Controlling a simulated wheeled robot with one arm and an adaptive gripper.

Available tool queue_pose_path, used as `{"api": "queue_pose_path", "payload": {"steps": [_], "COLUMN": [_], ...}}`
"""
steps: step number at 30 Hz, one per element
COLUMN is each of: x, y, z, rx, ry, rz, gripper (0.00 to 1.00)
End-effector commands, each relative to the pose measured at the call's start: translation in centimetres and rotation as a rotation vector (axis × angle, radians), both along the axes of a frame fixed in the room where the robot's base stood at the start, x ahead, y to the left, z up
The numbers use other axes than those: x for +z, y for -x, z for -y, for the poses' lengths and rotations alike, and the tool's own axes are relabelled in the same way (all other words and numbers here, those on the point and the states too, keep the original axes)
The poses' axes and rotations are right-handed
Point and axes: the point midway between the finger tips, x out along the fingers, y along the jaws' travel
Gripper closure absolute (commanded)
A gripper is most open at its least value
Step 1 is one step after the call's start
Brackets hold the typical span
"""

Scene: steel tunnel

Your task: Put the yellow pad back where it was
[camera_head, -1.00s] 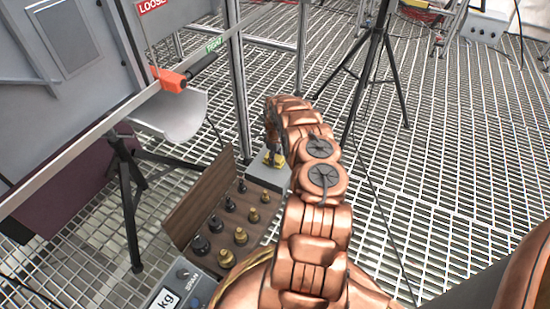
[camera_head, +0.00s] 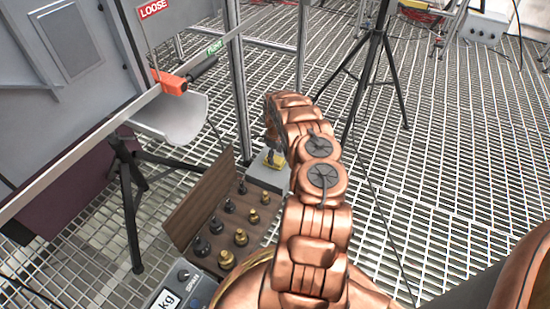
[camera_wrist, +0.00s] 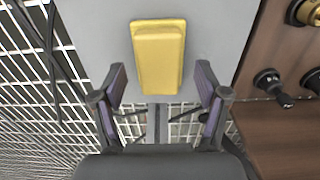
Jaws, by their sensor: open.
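The yellow pad (camera_wrist: 158,58) lies on a flat grey surface (camera_wrist: 215,30) in the wrist view. It is a small block with a raised ridge at its far end. In the head view the yellow pad (camera_head: 275,158) shows on top of a grey block (camera_head: 268,176). In the head view my copper arm hides most of the gripper.
A wooden case (camera_head: 208,203) with several dark and brass weights stands beside the block, its lid raised. A steel post (camera_head: 238,90), tripod (camera_head: 376,60) and grey machine stand close by. Open grating lies right.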

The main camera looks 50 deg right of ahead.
Motion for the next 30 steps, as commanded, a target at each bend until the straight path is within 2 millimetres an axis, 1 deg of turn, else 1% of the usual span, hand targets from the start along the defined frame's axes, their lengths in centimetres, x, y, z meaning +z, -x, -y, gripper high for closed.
{"api": "queue_pose_path", "payload": {"steps": [1, 9, 12, 15, 20, 30], "x": [1.2, 6.3, 7.9, 9.0, 9.8, 9.8], "y": [0.0, -0.2, -0.2, -0.1, 0.0, 0.0], "z": [0.1, 0.1, 0.1, 0.0, 0.0, 0.0], "rx": [0.001, 0.0, 0.001, 0.0, -0.001, -0.001], "ry": [0.003, 0.004, 0.004, 0.002, 0.0, 0.001], "rz": [0.001, 0.003, 0.003, 0.001, 0.0, 0.001], "gripper": [0.26, 0.26, 0.26, 0.26, 0.26, 0.26]}}
